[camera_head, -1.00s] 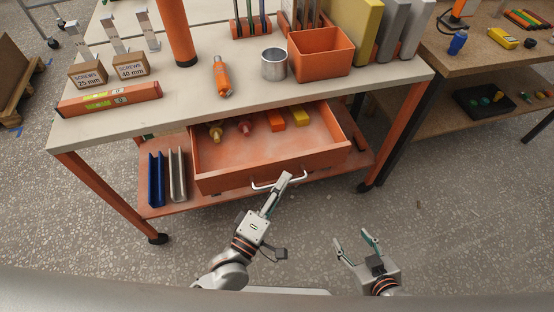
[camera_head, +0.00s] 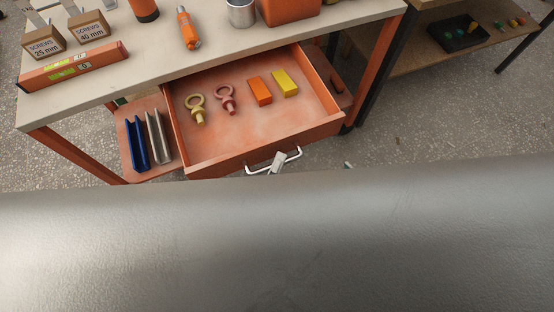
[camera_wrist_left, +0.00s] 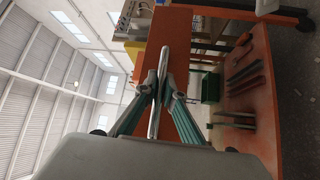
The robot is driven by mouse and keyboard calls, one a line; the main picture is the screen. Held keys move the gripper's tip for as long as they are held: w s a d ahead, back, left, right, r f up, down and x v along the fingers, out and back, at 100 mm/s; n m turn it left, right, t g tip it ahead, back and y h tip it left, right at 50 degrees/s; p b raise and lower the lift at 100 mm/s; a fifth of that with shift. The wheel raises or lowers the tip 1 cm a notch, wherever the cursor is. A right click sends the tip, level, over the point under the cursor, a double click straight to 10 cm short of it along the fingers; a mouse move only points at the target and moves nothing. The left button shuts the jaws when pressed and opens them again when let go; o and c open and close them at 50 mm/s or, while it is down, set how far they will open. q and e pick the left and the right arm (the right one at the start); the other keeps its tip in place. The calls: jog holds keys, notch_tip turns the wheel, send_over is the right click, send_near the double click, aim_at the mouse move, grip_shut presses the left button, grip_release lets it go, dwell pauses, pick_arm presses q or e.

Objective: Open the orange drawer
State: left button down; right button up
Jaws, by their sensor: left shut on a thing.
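The orange drawer (camera_head: 262,120) stands open under the workbench, with its inside in full view. Two ring-shaped bolts, one yellow and one pink, an orange block (camera_head: 260,91) and a yellow block (camera_head: 285,83) lie in it. Its pale bar handle (camera_head: 294,155) is on the front. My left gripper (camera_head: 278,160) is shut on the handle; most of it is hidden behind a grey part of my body. In the left wrist view the fingers (camera_wrist_left: 157,88) close around the handle bar (camera_wrist_left: 161,75), before the orange drawer front.
The workbench top (camera_head: 150,77) carries screw boxes, a spirit level (camera_head: 75,66), an orange tool and a metal cup. Blue and grey channels (camera_head: 138,143) lie on the lower shelf. Another bench stands right. The grey body part covers the lower head view.

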pick_arm(q)
jog(key=c, duration=2.1)
grip_release()
jog(key=shift+c, duration=0.2)
